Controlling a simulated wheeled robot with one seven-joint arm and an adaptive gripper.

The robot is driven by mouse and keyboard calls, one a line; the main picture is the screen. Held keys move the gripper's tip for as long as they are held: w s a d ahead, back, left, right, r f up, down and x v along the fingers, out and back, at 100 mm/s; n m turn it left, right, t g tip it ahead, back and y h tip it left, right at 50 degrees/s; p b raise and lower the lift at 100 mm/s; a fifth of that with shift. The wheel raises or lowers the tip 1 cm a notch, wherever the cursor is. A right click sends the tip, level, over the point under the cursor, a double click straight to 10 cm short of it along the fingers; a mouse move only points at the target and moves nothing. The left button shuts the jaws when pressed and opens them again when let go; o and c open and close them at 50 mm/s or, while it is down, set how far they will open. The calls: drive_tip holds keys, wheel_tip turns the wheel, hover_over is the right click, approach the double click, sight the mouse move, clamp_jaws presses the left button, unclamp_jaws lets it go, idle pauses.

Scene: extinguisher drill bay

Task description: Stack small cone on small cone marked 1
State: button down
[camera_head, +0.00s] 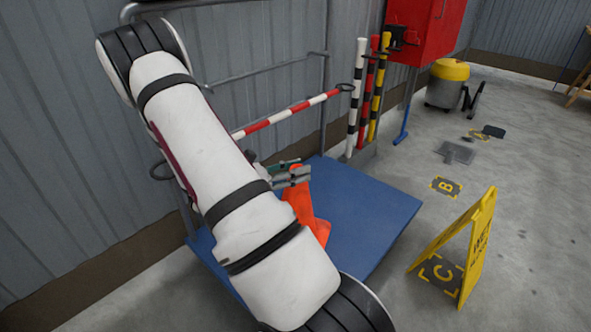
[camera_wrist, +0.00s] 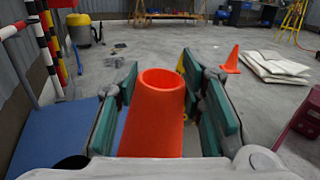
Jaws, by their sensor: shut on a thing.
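An orange cone (camera_wrist: 160,115) stands between the green-padded fingers of my gripper (camera_wrist: 166,108) in the wrist view, its open round top facing up. My gripper is shut on it. In the head view, my gripper (camera_head: 288,177) is partly hidden behind my arm, and orange cone surface (camera_head: 300,207) shows just below it, over the blue platform (camera_head: 375,220). I cannot tell whether the cone touches the platform or whether a second cone is under it. Another small orange cone (camera_wrist: 232,62) stands upright on the floor farther off. No number is readable on either cone.
A yellow folding floor sign (camera_head: 478,245) stands right of the platform. Grey rails, striped posts (camera_head: 357,100) and a red cabinet (camera_head: 422,30) line the wall. White slabs (camera_wrist: 272,66) lie beside the far cone. Open concrete floor lies between.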

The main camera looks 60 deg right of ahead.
drive_tip(key=shift+s+a, duration=0.2)
drive_tip(key=shift+a, duration=0.1)
drive_tip(key=shift+s+a+n+p, duration=0.2)
drive_tip(key=shift+a+n+p, duration=0.1)
drive_tip(key=shift+p, duration=0.15)
drive_tip(key=shift+s+a, duration=0.25)
drive_tip(key=shift+s, duration=0.05)
drive_tip(key=shift+w+d+p, duration=0.4)
drive_tip(key=shift+w+d, duration=0.25)
drive_tip(key=shift+w, duration=0.25)
idle(0.6)
wheel_tip(320, 180, down, 13)
drive_tip(key=b, duration=0.7)
drive_tip(key=c, duration=1)
unclamp_jaws()
idle(0.9)
drive_tip(key=shift+f, duration=0.1)
